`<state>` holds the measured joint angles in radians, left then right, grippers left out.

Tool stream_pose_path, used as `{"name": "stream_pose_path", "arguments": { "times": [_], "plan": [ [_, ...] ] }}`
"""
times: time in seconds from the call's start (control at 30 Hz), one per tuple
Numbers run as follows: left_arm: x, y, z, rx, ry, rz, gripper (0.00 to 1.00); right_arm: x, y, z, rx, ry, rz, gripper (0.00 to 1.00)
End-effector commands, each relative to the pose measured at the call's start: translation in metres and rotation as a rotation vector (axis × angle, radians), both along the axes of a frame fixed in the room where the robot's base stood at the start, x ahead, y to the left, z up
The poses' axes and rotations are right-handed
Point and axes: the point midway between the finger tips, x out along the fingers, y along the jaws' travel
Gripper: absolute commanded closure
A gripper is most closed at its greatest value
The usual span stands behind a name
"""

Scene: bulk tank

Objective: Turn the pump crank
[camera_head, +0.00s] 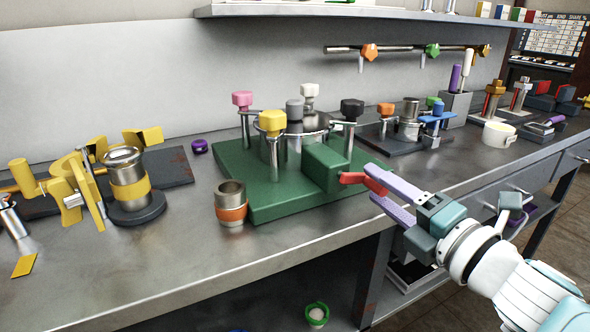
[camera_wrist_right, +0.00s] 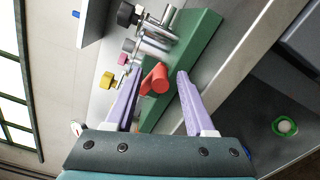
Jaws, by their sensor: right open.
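The red pump crank (camera_head: 351,178) sticks out from the front right of a green pump housing (camera_head: 325,166) on a green base. It also shows in the wrist view (camera_wrist_right: 158,79) as a short red handle. My right gripper (camera_head: 371,183) is open, with two purple fingers reaching around the crank's outer end. In the wrist view the crank lies between the fingertips (camera_wrist_right: 160,75), with a gap to the right finger; whether the left finger touches it I cannot tell. My left gripper is not in view.
A steel cup with an orange band (camera_head: 231,203) stands left of the green base (camera_head: 280,213). Posts with coloured knobs and a steel ring rise behind the housing. A yellow clamp device (camera_head: 75,185) is at the left. The bench front edge runs below my right gripper.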

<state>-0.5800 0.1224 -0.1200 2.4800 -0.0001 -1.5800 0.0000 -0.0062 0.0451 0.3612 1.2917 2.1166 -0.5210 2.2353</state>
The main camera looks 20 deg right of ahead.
Motion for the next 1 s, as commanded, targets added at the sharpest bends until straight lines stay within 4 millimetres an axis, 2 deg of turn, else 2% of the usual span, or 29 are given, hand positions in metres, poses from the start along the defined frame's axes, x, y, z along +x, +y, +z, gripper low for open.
{"name": "stream_pose_path", "arguments": {
  "times": [0.2, 0.5, 0.63, 0.8, 1.0],
  "plan": [
    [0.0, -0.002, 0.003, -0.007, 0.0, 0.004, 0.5, -0.01, -0.001, 0.001, 0.0, 0.001, -0.001, 0.45],
    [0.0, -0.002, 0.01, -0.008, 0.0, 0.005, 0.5, -0.069, -0.006, 0.0, 0.0, 0.003, -0.001, 0.45],
    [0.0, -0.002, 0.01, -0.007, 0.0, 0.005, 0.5, -0.088, -0.007, -0.001, 0.0, 0.003, -0.001, 0.45],
    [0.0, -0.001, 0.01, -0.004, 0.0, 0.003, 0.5, -0.099, -0.008, 0.0, -0.001, 0.0, 0.0, 0.45],
    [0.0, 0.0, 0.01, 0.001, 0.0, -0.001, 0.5, -0.099, -0.008, 0.0, 0.0, -0.001, 0.0, 0.45]
  ]
}}
